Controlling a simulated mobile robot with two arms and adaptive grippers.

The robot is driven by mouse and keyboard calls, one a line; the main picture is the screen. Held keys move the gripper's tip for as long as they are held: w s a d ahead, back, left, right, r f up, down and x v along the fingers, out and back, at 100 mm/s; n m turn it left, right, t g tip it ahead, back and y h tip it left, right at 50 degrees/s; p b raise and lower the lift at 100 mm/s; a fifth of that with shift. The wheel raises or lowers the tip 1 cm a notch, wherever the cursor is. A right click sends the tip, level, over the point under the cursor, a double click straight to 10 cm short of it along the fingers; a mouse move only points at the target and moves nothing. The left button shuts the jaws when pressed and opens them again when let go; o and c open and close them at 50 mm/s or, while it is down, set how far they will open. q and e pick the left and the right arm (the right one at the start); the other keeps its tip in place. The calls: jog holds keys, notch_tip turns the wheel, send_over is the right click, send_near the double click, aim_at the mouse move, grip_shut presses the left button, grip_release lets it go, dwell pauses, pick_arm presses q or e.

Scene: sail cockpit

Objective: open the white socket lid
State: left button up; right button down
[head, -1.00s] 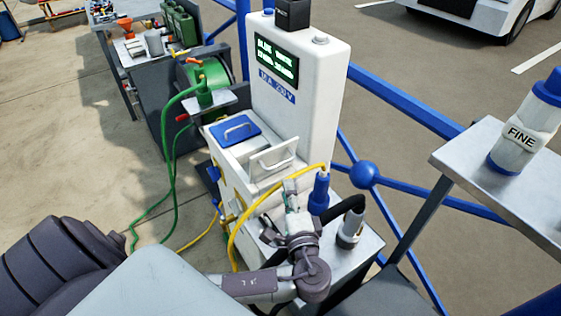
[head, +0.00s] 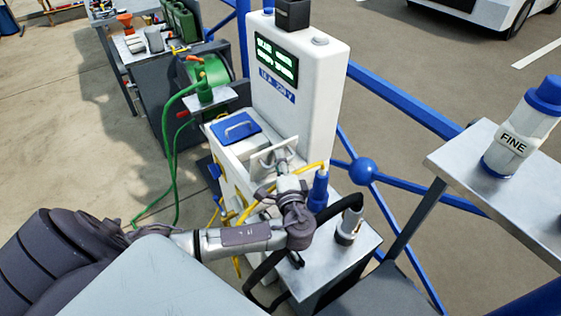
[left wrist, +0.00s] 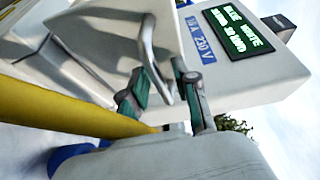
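The white socket lid (head: 256,163), with a pale bar handle, is on the front of the white pedestal (head: 310,95), beside the blue lid (head: 236,131). It looks tilted more steeply than the blue lid; its lower part is hidden behind my gripper. My left gripper (head: 282,168) is at the white lid. In the left wrist view its two green-padded fingers (left wrist: 164,82) are apart, with the handle (left wrist: 150,55) reaching between them. The handle is close to one finger; I cannot tell whether they touch. My right gripper is not in view.
A yellow cable (head: 312,166) runs beside my left gripper to a blue plug (head: 319,188). A small metal shelf (head: 325,245) with a black hose fitting (head: 349,226) is at the right. Green cables (head: 170,150) hang at the left. Blue railings (head: 415,110) run behind.

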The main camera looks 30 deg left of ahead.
aim_at(273, 147)
pick_arm(q)
grip_shut()
jog(key=a+r+g+h+p, duration=0.1)
jog(key=p, duration=0.2)
jog(key=w+a+r+n+g+h+p, duration=0.1)
jog(key=a+p, duration=0.1)
jog(key=p, duration=0.1)
jog(key=shift+w+h, duration=0.1)
jog(key=shift+h, duration=0.2)
jog(key=shift+w+a+n+g+h+p, duration=0.3)
jog(key=shift+a+g+h+p, duration=0.2)
jog(key=shift+a+p, duration=0.15)
jog(key=shift+w+a+f, duration=0.15)
jog(key=shift+w+a, duration=0.15)
jog(key=shift+a, duration=0.35)
jog(key=shift+w+a+f, duration=0.1)
jog(key=shift+w+a, duration=0.15)
jog(key=shift+a, duration=0.4)
